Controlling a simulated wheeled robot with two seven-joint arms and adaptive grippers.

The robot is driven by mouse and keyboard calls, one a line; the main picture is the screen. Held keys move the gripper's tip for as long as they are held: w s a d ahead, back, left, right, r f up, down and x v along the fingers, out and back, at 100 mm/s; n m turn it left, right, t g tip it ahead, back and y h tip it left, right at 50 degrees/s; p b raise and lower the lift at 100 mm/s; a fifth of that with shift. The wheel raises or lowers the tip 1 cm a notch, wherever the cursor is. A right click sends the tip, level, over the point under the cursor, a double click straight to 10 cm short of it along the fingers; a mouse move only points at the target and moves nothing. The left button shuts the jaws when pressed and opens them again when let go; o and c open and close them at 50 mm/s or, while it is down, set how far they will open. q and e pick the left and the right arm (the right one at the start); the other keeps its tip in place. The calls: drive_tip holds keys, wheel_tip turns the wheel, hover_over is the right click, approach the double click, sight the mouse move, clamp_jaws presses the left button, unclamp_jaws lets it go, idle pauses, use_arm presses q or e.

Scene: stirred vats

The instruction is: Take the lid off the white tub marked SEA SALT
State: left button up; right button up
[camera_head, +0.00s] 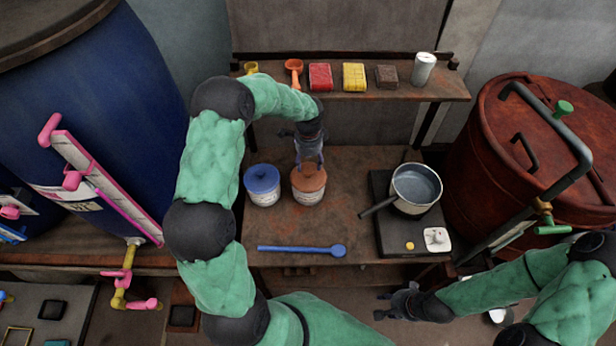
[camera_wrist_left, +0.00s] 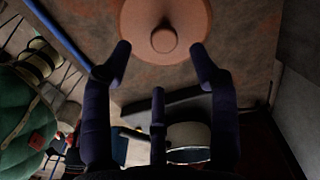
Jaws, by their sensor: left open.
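Two white tubs stand side by side on the wooden table. One tub (camera_head: 307,197) has a terracotta lid (camera_head: 309,178) and the other (camera_head: 263,197) has a blue lid (camera_head: 262,178). Their labels are too small to read, so I cannot tell which says SEA SALT. My left gripper (camera_head: 310,163) is open above the terracotta lid. In the left wrist view its fingertips (camera_wrist_left: 160,48) are spread apart near the lid's round knob (camera_wrist_left: 163,40), with nothing held. My right gripper (camera_head: 384,304) is in front of the table, with its fingers apart and empty.
A blue long-handled spoon (camera_head: 300,250) lies at the table's front. A saucepan (camera_head: 417,190) stands on a dark plate to the right. A shelf (camera_head: 340,95) behind holds colored packets and a can. A blue vat (camera_head: 90,110) and a red vat (camera_head: 530,150) flank the table.

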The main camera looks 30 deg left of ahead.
sight(308, 171)
use_arm(q)
drive_tip(key=f, duration=0.4)
drive_tip(key=f+b, duration=0.1)
drive_tip(key=f, duration=0.2)
drive_tip(key=shift+w+a, duration=0.2)
drive_tip(key=shift+w, duration=0.05)
drive_tip(key=shift+r, duration=0.1)
drive_tip(key=c, duration=1.2)
